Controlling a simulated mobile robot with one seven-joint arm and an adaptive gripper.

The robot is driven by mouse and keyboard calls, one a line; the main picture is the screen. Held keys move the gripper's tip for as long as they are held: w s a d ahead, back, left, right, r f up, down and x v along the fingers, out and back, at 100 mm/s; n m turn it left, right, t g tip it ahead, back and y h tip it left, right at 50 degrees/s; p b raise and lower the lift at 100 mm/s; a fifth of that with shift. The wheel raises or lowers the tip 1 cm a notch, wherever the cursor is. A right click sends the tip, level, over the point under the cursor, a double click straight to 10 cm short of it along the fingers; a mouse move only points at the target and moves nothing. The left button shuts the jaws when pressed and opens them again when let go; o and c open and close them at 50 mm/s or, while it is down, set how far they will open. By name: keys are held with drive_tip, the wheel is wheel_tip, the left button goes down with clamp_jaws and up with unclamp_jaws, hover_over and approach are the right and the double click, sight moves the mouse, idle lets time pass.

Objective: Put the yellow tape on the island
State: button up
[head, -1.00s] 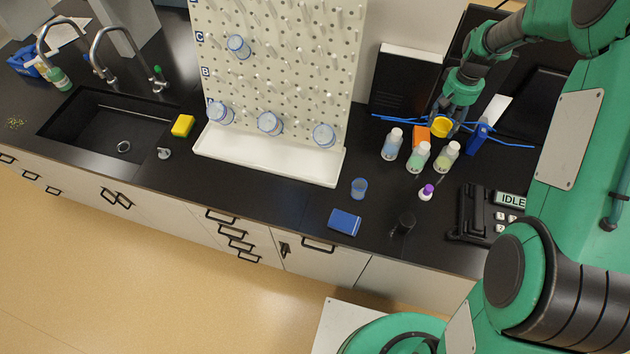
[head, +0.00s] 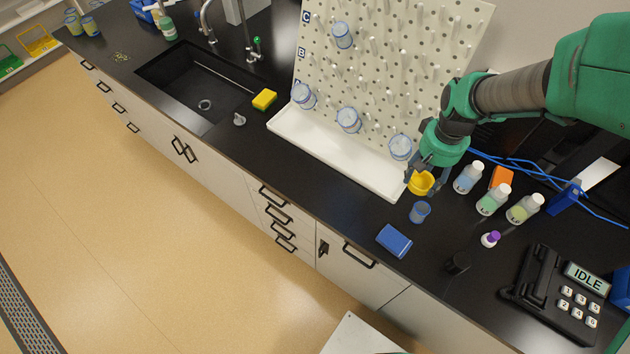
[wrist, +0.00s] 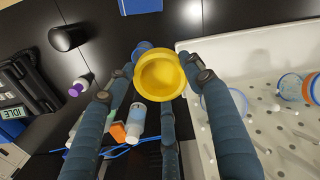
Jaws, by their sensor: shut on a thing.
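The yellow tape (head: 421,183) is a round yellow ring, held by my gripper (head: 424,178) above the black counter, just right of the white drying-rack tray. In the wrist view the tape (wrist: 160,76) sits between the dark fingers of my gripper (wrist: 158,80), which are shut on it. I cannot make out the island in these frames.
Open tan floor (head: 150,250) lies in front.

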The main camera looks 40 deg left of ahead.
drive_tip(key=s+a+f+n+b, duration=0.2)
drive_tip(key=s+a, duration=0.1)
drive_tip(key=s, duration=0.7)
drive_tip(key=s+a+f+n+b, duration=0.1)
drive_tip(key=s+a+f, duration=0.15)
drive_tip(key=s, duration=0.85)
wheel_tip(320, 180, down, 8)
drive_tip(key=shift+w+a, duration=0.25)
drive_tip(key=shift+a, duration=0.2)
drive_tip(key=shift+f, duration=0.1)
drive_tip(key=shift+w+a, duration=0.1)
hover_over(343, 204)
drive_tip(key=shift+w+f+b, duration=0.1)
drive_tip(key=shift+f+b, duration=0.3)
drive_tip(key=shift+f, duration=0.35)
drive_tip(key=shift+f, duration=1.7)
